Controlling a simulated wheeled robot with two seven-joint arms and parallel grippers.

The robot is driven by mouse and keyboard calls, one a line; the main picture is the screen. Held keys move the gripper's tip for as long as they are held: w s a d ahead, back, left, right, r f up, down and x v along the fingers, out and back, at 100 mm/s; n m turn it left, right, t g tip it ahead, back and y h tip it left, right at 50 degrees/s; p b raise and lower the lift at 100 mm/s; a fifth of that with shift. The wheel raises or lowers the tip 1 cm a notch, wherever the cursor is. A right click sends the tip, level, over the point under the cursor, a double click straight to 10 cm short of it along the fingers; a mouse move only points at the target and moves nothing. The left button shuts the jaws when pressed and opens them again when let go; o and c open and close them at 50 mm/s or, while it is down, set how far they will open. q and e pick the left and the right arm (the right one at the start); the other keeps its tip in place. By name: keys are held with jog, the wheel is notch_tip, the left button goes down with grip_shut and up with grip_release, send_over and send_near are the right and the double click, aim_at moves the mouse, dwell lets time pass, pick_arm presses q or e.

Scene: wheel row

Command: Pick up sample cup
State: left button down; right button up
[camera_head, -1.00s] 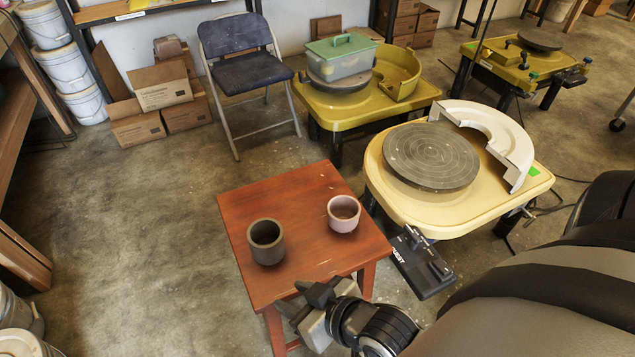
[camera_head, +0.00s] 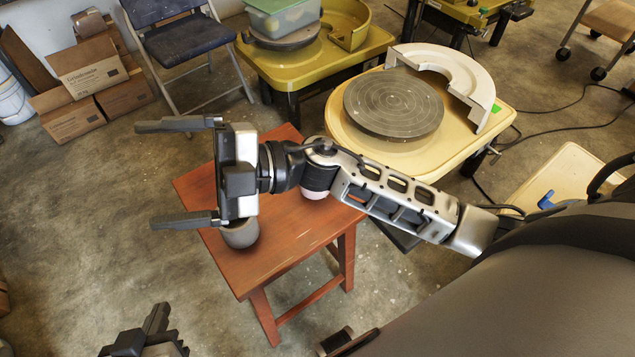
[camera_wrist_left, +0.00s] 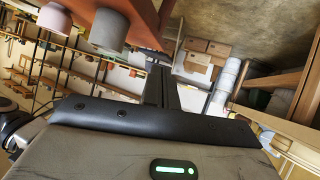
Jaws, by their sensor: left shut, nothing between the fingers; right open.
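A dark grey cup (camera_head: 242,236) stands on a red-brown wooden stool (camera_head: 285,238), partly hidden under my right gripper. A pale pink cup (camera_head: 315,194) stands to its right, mostly hidden behind my right arm. I cannot tell which is the sample cup. My right gripper (camera_head: 144,175) is open and empty above the stool, its fingers pointing left past its left edge. My left gripper (camera_head: 158,312) is shut and empty, low in the view, off the stool's front left. In the left wrist view, the pink cup (camera_wrist_left: 55,18), grey cup (camera_wrist_left: 108,30) and left fingers (camera_wrist_left: 160,85) show.
A cream wheel table with a grey wheel head (camera_head: 394,104) and white splash guard (camera_head: 478,85) stands behind right of the stool. A folding chair (camera_head: 185,40) and cardboard boxes (camera_head: 90,68) are at the back left. The floor left of the stool is clear.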

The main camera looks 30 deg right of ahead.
notch_tip(320, 180, down, 4)
jog(key=n+g+h, duration=0.4)
jog(key=n+g, duration=0.1)
jog(key=n, duration=0.1)
jog(key=t+h+b, duration=0.1)
jog(key=h+b, duration=0.2)
jog(key=h, duration=1.3)
send_over(312, 195)
jog(key=w+d, duration=0.2)
jog(key=w, duration=0.1)
notch_tip(312, 195, down, 6)
jog(key=shift+m+h, duration=0.3)
jog(key=shift+m, duration=0.2)
jog(key=shift+w+d+f+b, duration=0.15)
jog(key=shift+f+b, duration=0.1)
jog(key=shift+f, duration=3.65)
jog(key=shift+d+f+b, duration=0.1)
jog(key=shift+f+b, duration=0.15)
jog(key=shift+f, duration=3.65)
jog(key=c, duration=1.1)
